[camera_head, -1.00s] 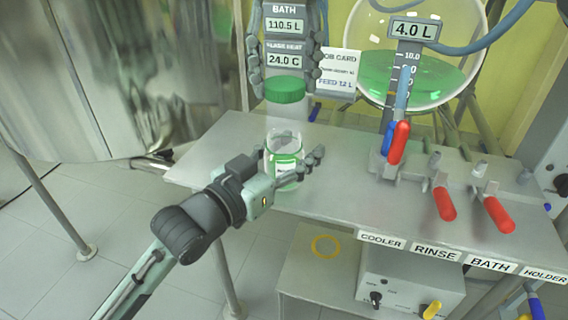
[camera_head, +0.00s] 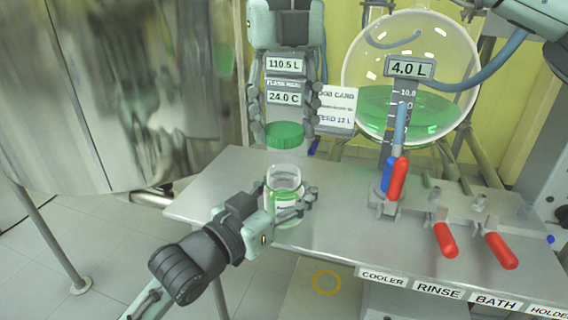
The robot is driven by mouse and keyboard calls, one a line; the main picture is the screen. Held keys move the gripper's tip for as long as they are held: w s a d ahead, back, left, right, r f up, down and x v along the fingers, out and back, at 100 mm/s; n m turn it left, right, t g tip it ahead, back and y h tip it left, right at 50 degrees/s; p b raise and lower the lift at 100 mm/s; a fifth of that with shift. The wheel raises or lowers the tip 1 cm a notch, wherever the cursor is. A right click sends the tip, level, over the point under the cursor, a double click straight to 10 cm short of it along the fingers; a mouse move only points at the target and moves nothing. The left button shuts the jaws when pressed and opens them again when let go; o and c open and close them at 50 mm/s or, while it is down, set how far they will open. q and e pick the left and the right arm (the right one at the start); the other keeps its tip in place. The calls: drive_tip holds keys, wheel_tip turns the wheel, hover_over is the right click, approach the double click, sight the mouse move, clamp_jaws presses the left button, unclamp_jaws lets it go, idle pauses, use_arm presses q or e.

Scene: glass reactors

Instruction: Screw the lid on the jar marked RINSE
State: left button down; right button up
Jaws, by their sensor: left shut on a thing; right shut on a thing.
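A clear glass jar (camera_head: 284,186) with a pale label and green contents stands upright near the front-left edge of the bench. The label's writing is too small to read. My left gripper (camera_head: 292,210) is shut on the jar from the lower left, its fingers around the lower part. A green lid (camera_head: 284,136) hangs level above the jar's open mouth, apart from it. My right gripper (camera_head: 284,108) points down from above and is shut on the lid. Its fingers show on both sides, at and above the lid's rim.
The steel bench (camera_head: 335,225) has bare room right of the jar. Red-handled valves (camera_head: 446,240) and a blue-and-red handle pair (camera_head: 393,178) stand to the right. A round glass vessel (camera_head: 410,75) with green liquid is behind. A large steel vessel (camera_head: 110,90) fills the left.

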sight(284, 195)
drive_tip(key=shift+f, duration=2)
drive_tip(key=shift+f, duration=0.1)
drive_tip(key=shift+f, duration=0.8)
drive_tip(key=shift+f, duration=0.55)
drive_tip(key=m, duration=2.2)
drive_tip(key=shift+w+a+m, duration=0.25)
drive_tip(key=shift+m, duration=0.15)
